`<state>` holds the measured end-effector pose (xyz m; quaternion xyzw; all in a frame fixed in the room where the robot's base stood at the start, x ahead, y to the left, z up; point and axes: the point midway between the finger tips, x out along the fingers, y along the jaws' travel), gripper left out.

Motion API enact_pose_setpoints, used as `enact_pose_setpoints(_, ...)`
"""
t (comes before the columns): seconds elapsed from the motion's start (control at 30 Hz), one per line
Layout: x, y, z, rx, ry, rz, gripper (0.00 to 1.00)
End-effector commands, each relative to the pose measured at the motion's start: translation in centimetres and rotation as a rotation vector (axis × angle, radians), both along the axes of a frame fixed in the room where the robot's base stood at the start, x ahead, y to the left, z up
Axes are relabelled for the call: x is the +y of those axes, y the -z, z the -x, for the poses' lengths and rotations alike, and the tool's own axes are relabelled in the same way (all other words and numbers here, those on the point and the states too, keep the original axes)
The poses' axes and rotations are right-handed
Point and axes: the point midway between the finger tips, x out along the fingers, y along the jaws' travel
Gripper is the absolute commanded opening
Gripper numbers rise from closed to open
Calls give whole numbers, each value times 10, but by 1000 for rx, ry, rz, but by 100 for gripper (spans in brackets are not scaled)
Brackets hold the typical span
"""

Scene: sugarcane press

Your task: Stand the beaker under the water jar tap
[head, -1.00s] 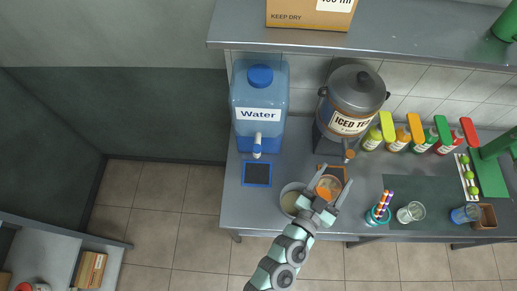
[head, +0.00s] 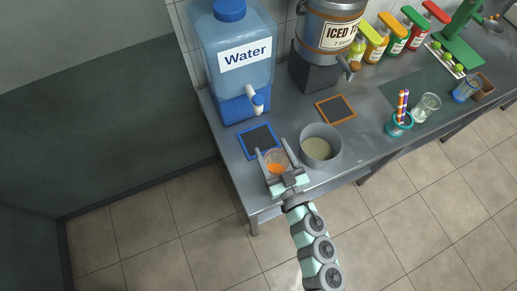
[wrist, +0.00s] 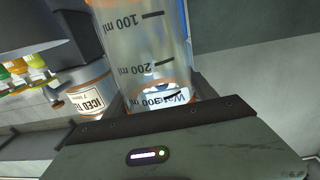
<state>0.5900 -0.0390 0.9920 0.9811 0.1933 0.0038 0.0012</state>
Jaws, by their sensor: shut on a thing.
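The blue water jar (head: 238,85) stands behind the pad. Its white and blue tap (head: 256,104) points down over the pad's far side, beyond the beaker.
A grey pot (head: 334,148) stands close to the right of the beaker. The iced tea urn (head: 328,45) and an orange-framed pad (head: 335,108) are behind it. A cup of pens (head: 399,124) and a glass jar (head: 426,107) stand farther right. The counter's front edge is near the gripper.

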Motion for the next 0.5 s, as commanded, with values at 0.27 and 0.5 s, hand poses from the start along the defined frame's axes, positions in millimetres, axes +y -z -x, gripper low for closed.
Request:
enact_pose_setpoints(0.27, -20, 32, 1, 7, -35, 2, 5)
enact_pose_setpoints(0.5, 1, 29, -40, 4, -46, 0, 5)
